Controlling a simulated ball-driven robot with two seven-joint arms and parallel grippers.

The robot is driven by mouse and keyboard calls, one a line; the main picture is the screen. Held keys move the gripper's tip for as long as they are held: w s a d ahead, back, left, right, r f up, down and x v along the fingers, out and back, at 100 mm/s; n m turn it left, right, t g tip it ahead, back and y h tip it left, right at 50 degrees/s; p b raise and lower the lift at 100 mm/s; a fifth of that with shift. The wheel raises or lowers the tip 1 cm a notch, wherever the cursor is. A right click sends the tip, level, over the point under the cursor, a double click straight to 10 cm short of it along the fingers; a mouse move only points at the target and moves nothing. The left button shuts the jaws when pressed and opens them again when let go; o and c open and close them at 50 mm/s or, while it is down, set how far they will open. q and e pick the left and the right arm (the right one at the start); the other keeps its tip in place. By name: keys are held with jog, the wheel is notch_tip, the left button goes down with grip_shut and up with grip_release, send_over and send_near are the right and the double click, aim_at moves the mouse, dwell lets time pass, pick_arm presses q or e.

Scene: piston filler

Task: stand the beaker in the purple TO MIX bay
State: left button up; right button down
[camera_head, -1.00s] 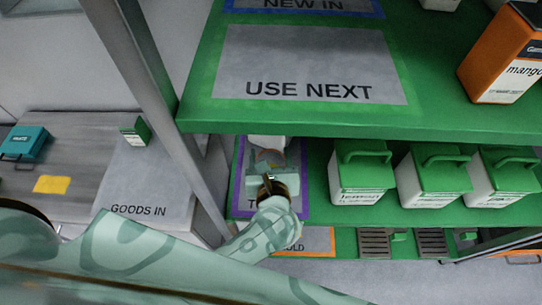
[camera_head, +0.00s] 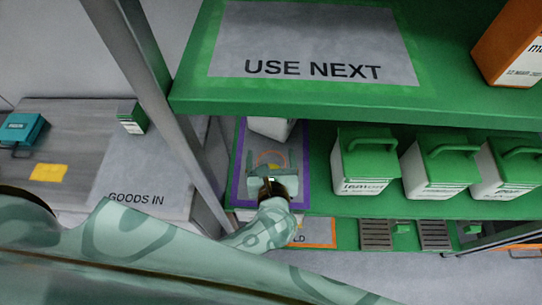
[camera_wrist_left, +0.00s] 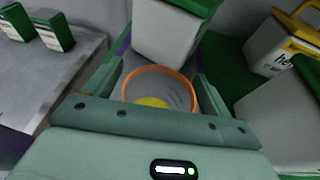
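The beaker (camera_wrist_left: 160,84) shows in the left wrist view as a clear round vessel with an orange rim and something yellow inside. My left gripper (camera_wrist_left: 160,88) has a finger on either side of it and appears shut on it. In the head view the gripper (camera_head: 268,162) is under the upper shelf, over the purple-bordered bay (camera_head: 237,170), with the beaker's orange rim (camera_head: 270,157) between its fingers. The arm and gripper hide the bay's label and the beaker's base, so I cannot tell whether the beaker touches the shelf. My right gripper is not in view.
A pale container (camera_head: 272,127) stands at the back of the purple bay, close beyond the beaker. White jugs with green lids (camera_head: 366,165) stand to the right. The green upper shelf (camera_head: 340,112) overhangs the bay, and a grey post (camera_head: 165,115) rises left of it.

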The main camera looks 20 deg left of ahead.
pick_arm(q)
jog(key=shift+r, duration=0.1)
jog(key=shift+s+r, duration=0.15)
jog(key=shift+s, duration=0.05)
jog(key=p+v, duration=0.1)
jog(key=v, duration=0.5)
jog(key=shift+s+d+r, duration=0.1)
jog(key=shift+s+d, duration=0.1)
jog(key=shift+s, duration=0.35)
